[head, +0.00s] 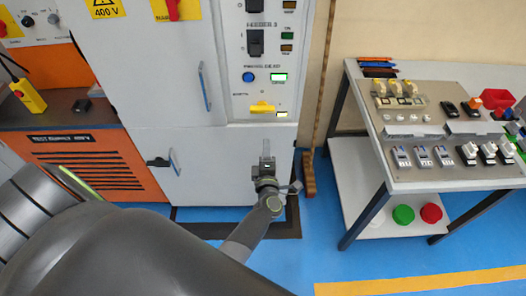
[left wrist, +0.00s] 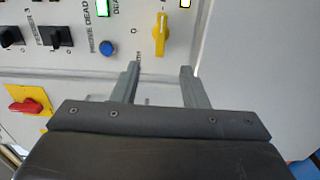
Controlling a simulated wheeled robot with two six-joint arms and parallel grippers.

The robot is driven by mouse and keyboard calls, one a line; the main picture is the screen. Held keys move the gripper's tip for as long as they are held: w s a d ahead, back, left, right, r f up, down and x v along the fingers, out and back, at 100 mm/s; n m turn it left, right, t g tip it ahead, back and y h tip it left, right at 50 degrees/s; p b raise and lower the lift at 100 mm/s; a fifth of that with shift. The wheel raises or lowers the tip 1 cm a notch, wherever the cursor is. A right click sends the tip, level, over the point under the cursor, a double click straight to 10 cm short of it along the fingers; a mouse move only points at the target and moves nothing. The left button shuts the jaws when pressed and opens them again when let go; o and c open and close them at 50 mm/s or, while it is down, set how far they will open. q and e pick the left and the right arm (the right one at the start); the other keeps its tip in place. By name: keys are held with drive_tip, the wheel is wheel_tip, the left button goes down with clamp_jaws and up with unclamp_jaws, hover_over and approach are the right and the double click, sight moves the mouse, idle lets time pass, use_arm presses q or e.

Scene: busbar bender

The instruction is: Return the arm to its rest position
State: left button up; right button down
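My left gripper (head: 266,145) is in front of the grey cabinet (head: 160,60), below its switch panel. The left wrist view shows its two fingers (left wrist: 158,70) apart, with only the pale panel face between them. It is open and empty. A yellow rotary handle (head: 262,107) sits on the panel above the gripper. In the left wrist view the handle (left wrist: 160,35) is just beyond the fingertips and does not visibly touch them. My left arm (head: 130,250) reaches in from the lower left and hides part of the floor and the orange cabinet. My right gripper is not in view.
An orange cabinet (head: 90,160) stands at left, with a yellow device (head: 28,97) on top. Handles (head: 204,86) project from the grey cabinet's doors. A broom (head: 309,175) leans beside it. A loaded bench (head: 450,182) stands at right. Blue floor (head: 330,262) is clear between.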

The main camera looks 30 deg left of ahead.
use_arm(q)
drive_tip(key=shift+w+f, duration=0.1)
drive_tip(key=shift+w, duration=0.1)
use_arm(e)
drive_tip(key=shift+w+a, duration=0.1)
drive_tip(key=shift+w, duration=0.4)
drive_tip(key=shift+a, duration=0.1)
